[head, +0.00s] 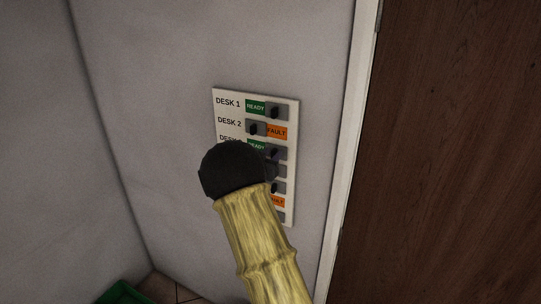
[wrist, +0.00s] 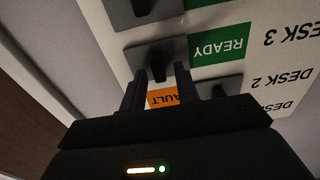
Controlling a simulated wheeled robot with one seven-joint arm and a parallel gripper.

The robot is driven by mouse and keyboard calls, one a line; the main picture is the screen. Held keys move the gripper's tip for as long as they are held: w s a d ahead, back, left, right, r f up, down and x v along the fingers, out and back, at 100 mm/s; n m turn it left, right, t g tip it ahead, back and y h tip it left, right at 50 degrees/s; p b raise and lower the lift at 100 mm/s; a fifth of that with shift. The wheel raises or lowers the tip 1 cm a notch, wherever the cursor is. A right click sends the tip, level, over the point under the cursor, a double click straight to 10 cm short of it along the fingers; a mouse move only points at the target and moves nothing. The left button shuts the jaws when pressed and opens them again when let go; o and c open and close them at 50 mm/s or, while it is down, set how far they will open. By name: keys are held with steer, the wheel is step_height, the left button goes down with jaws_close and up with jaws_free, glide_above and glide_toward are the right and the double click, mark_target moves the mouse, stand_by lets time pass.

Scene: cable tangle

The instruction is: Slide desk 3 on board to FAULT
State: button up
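The status board (head: 233,110) is on the grey wall. The desk 3 row reads READY in green (head: 256,145), and its grey slide with a dark knob (head: 273,153) is at the right end of the row. The wrist view shows the board upside down, with the desk 3 READY label (wrist: 218,45) and the knob (wrist: 156,64). My gripper (wrist: 158,78) is open, its two dark fingers at either side of the desk 3 knob; I cannot tell whether they touch it. In the head view my arm hides the lower left of the board.
Desk 1 (head: 255,107) shows READY. Desk 2 shows FAULT (head: 277,132), with its knob (wrist: 218,91) close to my fingers. More rows lie below desk 3, one showing FAULT (head: 277,202). A brown door (head: 455,150) with a white frame is at the right.

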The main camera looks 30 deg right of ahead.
jaws_close()
steer(key=shift+w+a, duration=0.1)
